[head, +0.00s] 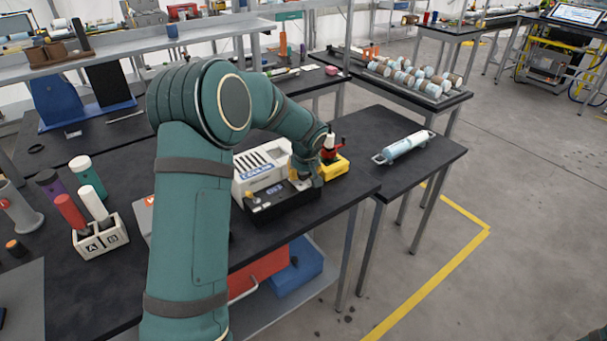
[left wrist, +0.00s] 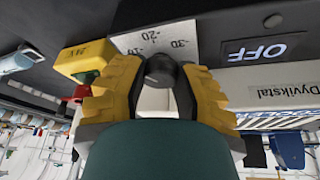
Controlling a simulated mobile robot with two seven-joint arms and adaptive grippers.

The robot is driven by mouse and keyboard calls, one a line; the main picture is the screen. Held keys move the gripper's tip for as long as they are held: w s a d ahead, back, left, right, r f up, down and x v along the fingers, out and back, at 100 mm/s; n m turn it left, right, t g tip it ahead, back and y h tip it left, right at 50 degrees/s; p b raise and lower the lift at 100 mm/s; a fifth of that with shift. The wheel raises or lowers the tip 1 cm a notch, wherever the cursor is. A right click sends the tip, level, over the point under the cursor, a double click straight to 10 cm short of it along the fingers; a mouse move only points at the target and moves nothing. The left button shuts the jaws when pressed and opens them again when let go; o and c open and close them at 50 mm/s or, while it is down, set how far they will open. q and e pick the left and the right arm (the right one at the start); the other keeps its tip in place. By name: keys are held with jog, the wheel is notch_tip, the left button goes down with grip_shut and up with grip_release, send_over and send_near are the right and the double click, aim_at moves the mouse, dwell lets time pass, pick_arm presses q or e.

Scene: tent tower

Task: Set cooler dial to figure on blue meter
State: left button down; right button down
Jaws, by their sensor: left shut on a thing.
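The cooler (head: 262,168) is a white vented box with a blue label and a black front part, standing on the dark table. In the left wrist view, its dial is a dark round knob (left wrist: 161,70) in front of a white scale plate (left wrist: 150,38) marked -10, -20 and -30. My left gripper (head: 303,172), with yellow fingers in the left wrist view (left wrist: 160,88), is shut on the knob. Beside the scale, a dark display (left wrist: 258,51) reads OFF. The knob's pointer is hidden. I cannot make out a blue meter or its figure.
A yellow 24 V block (head: 332,172) stands close beside the cooler. A rack (head: 100,240) marked A and B holds red and white handles at left. A pale blue cylinder (head: 405,146) lies on the side table.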

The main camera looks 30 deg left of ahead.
pick_arm(q)
jog(key=shift+m, duration=0.5)
jog(key=c, duration=0.6)
grip_release()
jog(key=shift+n, duration=0.4)
